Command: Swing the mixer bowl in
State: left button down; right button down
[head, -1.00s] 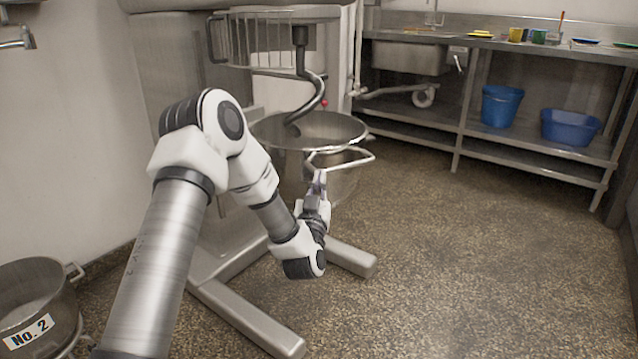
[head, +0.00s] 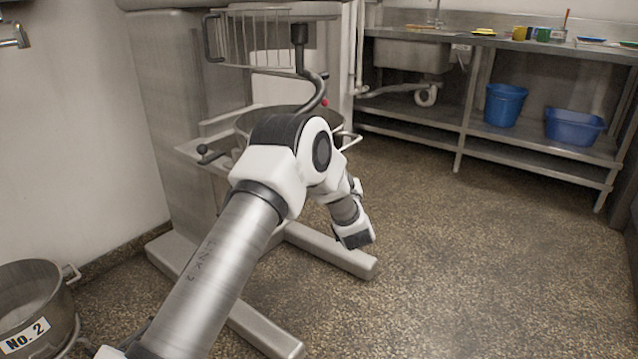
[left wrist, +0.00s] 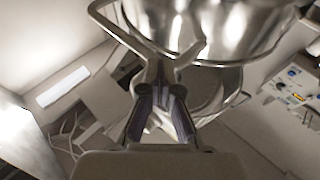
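The steel mixer bowl (head: 262,116) sits in the mixer frame below the curved hook (head: 312,95), partly hidden behind my left arm. Its wire handle (head: 349,141) shows at the bowl's right side. In the left wrist view the bowl (left wrist: 225,25) fills the top, with its forked handle (left wrist: 128,36) running down to my left gripper (left wrist: 160,80). The fingers close in from both sides of the handle and appear shut on it. My right gripper is not in view.
The mixer column (head: 175,90) stands behind, with a wire guard (head: 255,40) above and floor legs (head: 325,252) below. A lever (head: 208,156) sticks out left of the bowl. A pot marked No. 2 (head: 62,292) stands lower left. The floor at right is clear, before a steel bench (head: 540,165).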

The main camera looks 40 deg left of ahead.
pick_arm(q)
jog(key=shift+r, duration=0.25)
jog(key=v, duration=1.2)
jog(key=shift+f, duration=0.25)
